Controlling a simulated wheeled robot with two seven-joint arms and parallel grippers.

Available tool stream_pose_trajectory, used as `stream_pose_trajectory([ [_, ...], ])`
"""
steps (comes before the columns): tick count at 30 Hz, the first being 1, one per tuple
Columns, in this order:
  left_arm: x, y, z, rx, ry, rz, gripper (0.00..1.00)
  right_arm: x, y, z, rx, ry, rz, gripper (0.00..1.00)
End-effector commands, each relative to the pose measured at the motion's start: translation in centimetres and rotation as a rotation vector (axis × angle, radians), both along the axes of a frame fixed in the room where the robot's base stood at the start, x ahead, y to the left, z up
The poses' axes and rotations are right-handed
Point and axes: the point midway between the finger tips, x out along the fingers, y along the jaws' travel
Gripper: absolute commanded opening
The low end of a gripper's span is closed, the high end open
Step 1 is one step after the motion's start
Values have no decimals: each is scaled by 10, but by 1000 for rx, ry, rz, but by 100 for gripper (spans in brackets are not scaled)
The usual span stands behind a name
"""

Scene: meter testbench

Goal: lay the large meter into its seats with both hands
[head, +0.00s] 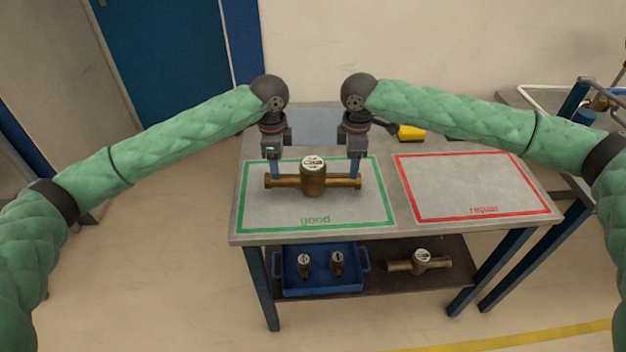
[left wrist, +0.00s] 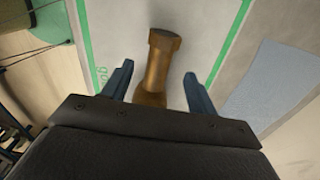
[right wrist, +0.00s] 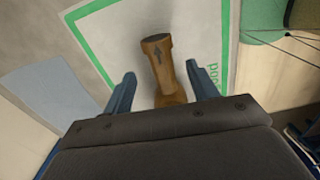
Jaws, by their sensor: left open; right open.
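The large meter (head: 313,181) is a brass pipe body with a round white dial on top. It lies across the green-framed "good" area (head: 273,214) on the table. My left gripper (head: 275,168) is open over its left pipe end, which shows between the blue fingers in the left wrist view (left wrist: 160,62). My right gripper (head: 357,168) is open over its right pipe end, which shows with a dark arrow mark in the right wrist view (right wrist: 162,65). The fingers stand apart on either side of the pipe. No seats can be made out.
The red-framed "repair" area (head: 470,185) on the right is empty. A yellow object (head: 411,132) stands at the table's back. On the lower shelf are a blue crate (head: 320,284) with two small meters and another brass meter (head: 420,263). A grey sheet (head: 318,122) lies behind the green frame.

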Motion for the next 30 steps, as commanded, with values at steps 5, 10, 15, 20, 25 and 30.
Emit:
stream_pose_trajectory([
  [5,0,0,-1,0,0,1,58,0,0,-1,0,-1,-1,58],
  [10,0,0,-13,1,0,2,58,0,0,-13,-1,-1,-1,58],
  [15,0,0,-37,0,1,4,58,0,0,-36,-1,0,-2,58],
  [20,0,0,-57,0,0,3,58,0,0,-57,-1,-1,-2,58],
  [25,0,0,-72,0,-1,3,58,0,0,-72,-1,0,-2,58],
  [30,0,0,-78,0,-1,2,58,0,0,-78,0,-1,-2,58],
])
